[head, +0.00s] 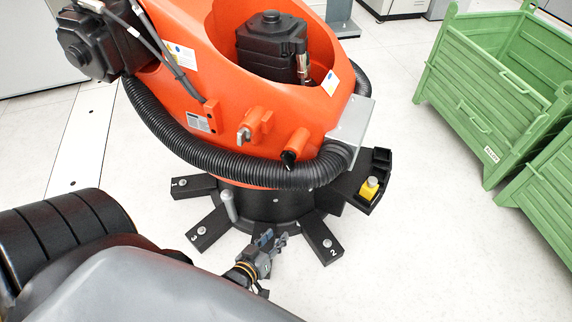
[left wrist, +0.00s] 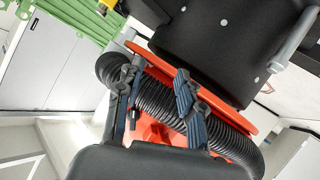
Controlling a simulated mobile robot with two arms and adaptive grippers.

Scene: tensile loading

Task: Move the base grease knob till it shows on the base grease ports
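The black base (head: 270,205) of the orange robot stands on the floor, with feet numbered 1, 2 and 3. The feet carry small round light fittings, perhaps the grease ports, such as one on foot 2 (head: 327,243). I cannot tell for sure which part is the base grease knob. A grey upright rod (head: 229,205) stands at the base's front left; a grey rod also shows in the left wrist view (left wrist: 291,38). My left gripper (head: 268,240) is in front of the base, right of that rod. Its fingers (left wrist: 157,95) are apart and empty. My right gripper is out of view.
The orange robot body (head: 275,105) and a black ribbed hose (head: 240,172) overhang the base. A yellow part with a grey top (head: 369,188) sits on a black bracket at right. Green crates (head: 490,95) stand far right. Floor between is clear.

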